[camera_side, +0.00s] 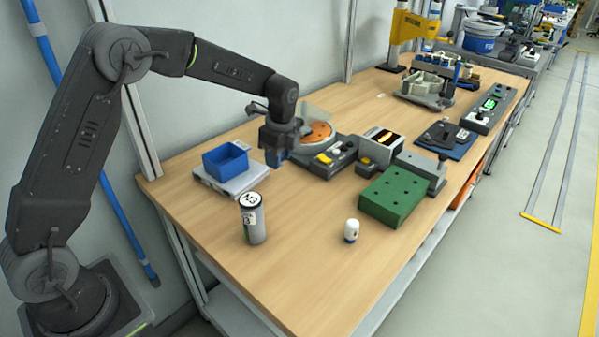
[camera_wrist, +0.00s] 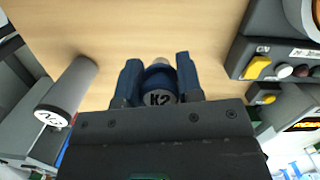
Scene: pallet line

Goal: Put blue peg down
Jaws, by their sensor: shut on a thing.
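My gripper (camera_side: 277,160) is over the left part of the wooden table, between the blue bin and the round orange-topped device. In the wrist view my gripper (camera_wrist: 157,72) has its two blue fingers closed on the sides of the blue peg (camera_wrist: 158,83), whose pale top reads K2. A pale grey part shows just beyond the peg; I cannot tell whether it is the peg's lower end. In the side view the peg cannot be told apart from the blue fingers. Whether it touches the table is not clear.
A grey cylinder (camera_side: 252,222) with a white lettered top stands in front. A blue bin (camera_side: 226,158) sits on a pale base at left. A small white bottle (camera_side: 351,231) and a green holed block (camera_side: 393,198) are at right. Bare wood lies between the cylinder and bottle.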

